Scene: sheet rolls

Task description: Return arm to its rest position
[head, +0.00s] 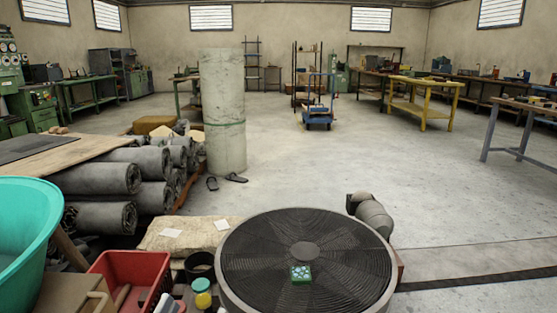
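Neither of my grippers can be made out in the head view. Dark grey sheet rolls (100,178) lie stacked on their sides at the left, their round ends facing right. A wooden board (75,157) lies on top of the stack. A large round dark grille (340,262) fills the bottom centre. A small green block (301,273) lies on the grille just below its hub. A grey curved part (372,213) sticks up behind the grille's right edge; I cannot tell what it belongs to.
A turquoise tub (30,230), a red crate (130,276) and small containers crowd the lower left. A pale upright cylinder (222,100) stands behind the rolls. A blue cart (318,118) and yellow table (424,92) stand farther back. The floor right of centre is clear.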

